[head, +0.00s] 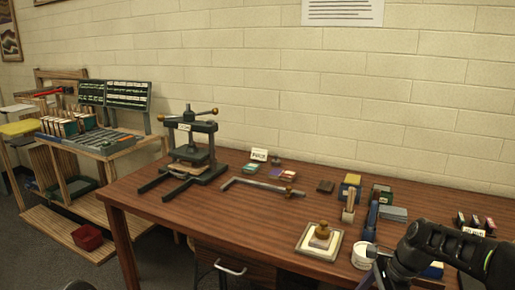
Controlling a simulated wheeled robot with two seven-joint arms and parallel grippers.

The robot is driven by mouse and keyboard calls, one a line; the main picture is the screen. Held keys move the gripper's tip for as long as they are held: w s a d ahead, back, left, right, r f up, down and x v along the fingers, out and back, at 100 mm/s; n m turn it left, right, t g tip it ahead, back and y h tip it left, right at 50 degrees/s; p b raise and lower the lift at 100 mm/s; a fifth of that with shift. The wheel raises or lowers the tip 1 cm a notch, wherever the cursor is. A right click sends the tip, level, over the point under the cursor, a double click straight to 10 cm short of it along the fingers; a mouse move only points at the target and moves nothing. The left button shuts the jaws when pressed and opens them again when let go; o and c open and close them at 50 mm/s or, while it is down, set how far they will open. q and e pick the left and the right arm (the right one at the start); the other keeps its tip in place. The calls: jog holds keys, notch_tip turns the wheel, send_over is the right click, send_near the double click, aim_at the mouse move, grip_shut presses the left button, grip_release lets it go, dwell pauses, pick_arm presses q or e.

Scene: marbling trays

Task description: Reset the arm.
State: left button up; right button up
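My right arm (440,248) comes in from the lower right and reaches over the front right of the wooden table. Its dark gripper (378,268) is at the table's front edge, close to a white round tub (364,256). I cannot tell whether it touches the tub, and the fingers are too small and overlapped to show whether they are open or shut. My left gripper does not show.
The table (240,215) bears a screw press (190,140), a metal L-shaped bar (255,187), a white square plate with a brass-topped block (319,242), and small boxes. A wooden rack (95,145) stands left. A red bin (87,237) sits low. The table's middle front is clear.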

jog(key=s+a+f+n, duration=0.4)
jog(key=a+f, duration=0.1)
jog(key=f, duration=0.5)
jog(key=s+a+f+n, duration=0.3)
jog(key=a+f+n, duration=0.15)
jog(key=f, duration=0.55)
jog(key=s+a+f+n, duration=0.4)
jog(key=s+a, duration=0.1)
jog(key=s, duration=0.4)
jog(key=s+a+f+n+p, duration=0.1)
jog(key=s+a+f+n, duration=0.3)
jog(key=s, duration=0.6)
jog(key=shift+a+f+g+y, duration=0.3)
jog(key=shift+a+f+g, duration=0.1)
jog(key=shift+a+f, duration=0.35)
jog(key=shift+s, duration=0.1)
